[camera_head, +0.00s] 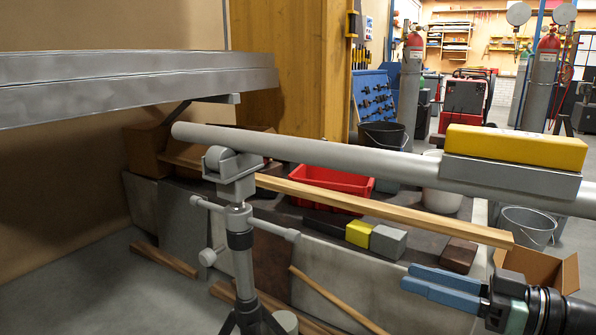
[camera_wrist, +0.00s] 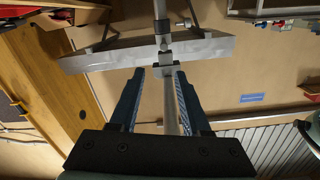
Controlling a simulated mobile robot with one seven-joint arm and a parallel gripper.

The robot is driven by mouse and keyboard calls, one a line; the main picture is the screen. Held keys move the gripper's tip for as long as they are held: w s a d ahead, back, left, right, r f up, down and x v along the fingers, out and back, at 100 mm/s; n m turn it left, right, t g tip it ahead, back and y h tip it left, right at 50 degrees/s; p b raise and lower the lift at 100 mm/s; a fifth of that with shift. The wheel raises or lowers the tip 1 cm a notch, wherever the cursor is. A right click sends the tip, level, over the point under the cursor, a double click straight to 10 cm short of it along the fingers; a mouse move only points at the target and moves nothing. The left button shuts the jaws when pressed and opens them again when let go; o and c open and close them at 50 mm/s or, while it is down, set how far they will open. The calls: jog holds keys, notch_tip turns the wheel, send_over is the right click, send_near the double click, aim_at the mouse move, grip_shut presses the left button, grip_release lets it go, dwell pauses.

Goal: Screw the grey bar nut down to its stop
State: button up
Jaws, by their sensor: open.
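The grey bar nut (camera_head: 240,217) is a round hub with a long crossbar, on the upright post of a tripod stand in the head view. In the wrist view my fingers (camera_wrist: 160,74) are spread, with a grey pole in line behind the gap. I cannot clearly make out the nut there.
A long grey pipe (camera_head: 330,155) runs above, over the cradle, carrying a yellow block (camera_head: 515,147) at right. A wooden strip (camera_head: 370,203), a red crate (camera_head: 330,181) and several small blocks lie behind the stand. An open cardboard box (camera_head: 540,268) is near my arm.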

jog(key=w+a+f+m+t+h, duration=0.1)
jog(key=w+a+f+m+h, duration=0.5)
jog(key=a+h, duration=0.4)
jog(key=s+a+r+m+t+h, duration=0.2)
jog(key=s+a+r+t, duration=0.15)
jog(key=a+r, duration=0.2)
jog(key=s+a+r+m+t+h, duration=0.1)
jog(key=s+a+r+t+h, duration=0.25)
jog(key=r, duration=0.35)
jog(key=s+r+t+p, duration=0.2)
jog(key=s+r+t, duration=0.15)
jog(key=r, duration=0.65)
jog(key=s+r+t+p, duration=0.25)
jog(key=s+r, duration=0.25)
jog(key=r, duration=0.6)
jog(key=s+r+t+p, duration=0.1)
jog(key=s+r+t, duration=0.35)
jog(key=r, duration=0.55)
notch_tip(320, 180, up, 37)
jog(key=p, duration=3.7)
jog(key=shift+w+f+g+y, duration=0.15)
jog(key=shift+w+g+y, duration=0.15)
jog(key=shift+g+y, duration=0.05)
jog(key=shift+d, duration=0.25)
